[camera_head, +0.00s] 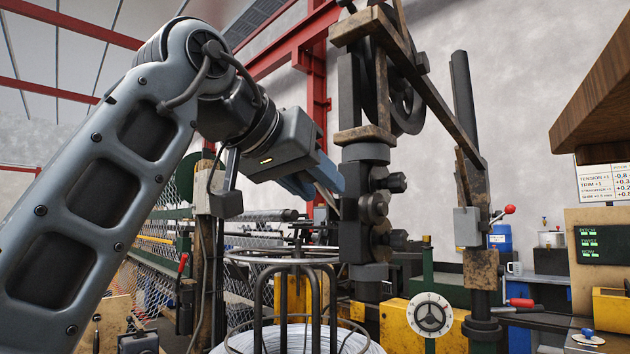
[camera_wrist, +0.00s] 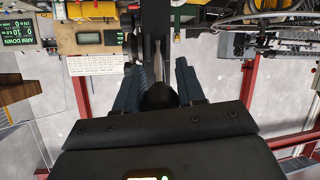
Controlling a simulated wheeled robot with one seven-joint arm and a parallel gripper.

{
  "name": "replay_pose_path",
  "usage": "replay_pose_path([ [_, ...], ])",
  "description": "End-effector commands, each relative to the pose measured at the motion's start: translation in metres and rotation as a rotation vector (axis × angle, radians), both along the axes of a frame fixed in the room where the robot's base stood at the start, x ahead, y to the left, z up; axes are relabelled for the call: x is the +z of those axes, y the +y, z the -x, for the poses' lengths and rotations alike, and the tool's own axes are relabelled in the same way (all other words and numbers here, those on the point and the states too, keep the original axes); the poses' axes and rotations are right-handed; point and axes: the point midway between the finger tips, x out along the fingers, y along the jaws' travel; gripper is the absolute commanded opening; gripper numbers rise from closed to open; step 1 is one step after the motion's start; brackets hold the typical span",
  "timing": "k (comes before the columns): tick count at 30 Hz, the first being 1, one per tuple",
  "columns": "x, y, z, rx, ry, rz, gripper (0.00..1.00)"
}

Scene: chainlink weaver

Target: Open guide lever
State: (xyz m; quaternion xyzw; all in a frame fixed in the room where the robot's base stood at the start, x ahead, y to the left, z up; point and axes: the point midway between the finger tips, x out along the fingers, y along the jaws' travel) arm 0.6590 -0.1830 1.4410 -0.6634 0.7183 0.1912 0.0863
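My gripper (camera_head: 318,185) is raised at the upper middle, beside the dark machine column (camera_head: 365,215). In the wrist view my gripper (camera_wrist: 160,75) has its two blue-grey fingers spread apart. A dark rounded part and a thin pale tapered rod (camera_wrist: 158,52) show between the fingers; I cannot tell whether they touch. I cannot tell for sure which part is the guide lever. A red-knobbed lever (camera_head: 503,214) sticks out from the rusty post at the right. A red-handled lever (camera_head: 182,264) stands at the left, beside a wooden post.
A round wire frame (camera_head: 290,258) stands below my gripper. A yellow block with a white dial (camera_head: 430,314) is at the front right. A wooden overhang (camera_head: 597,95) juts in at the upper right. Chain-link mesh (camera_head: 180,220) lies behind my arm.

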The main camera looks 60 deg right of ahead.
Motion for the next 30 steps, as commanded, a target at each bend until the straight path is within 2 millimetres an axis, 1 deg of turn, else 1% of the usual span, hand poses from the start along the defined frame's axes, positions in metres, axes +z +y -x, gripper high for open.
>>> replay_pose_path([
  [1,0.000,0.000,0.000,0.000,0.000,0.000,0.34],
  [9,0.000,0.000,0.000,0.000,0.000,0.000,0.08],
  [12,0.000,0.000,0.000,0.000,0.000,0.000,0.00],
  [23,-0.002,0.001,0.000,0.001,0.003,0.012,0.00],
  [30,-0.010,0.004,-0.001,-0.001,0.020,0.103,0.00],
])
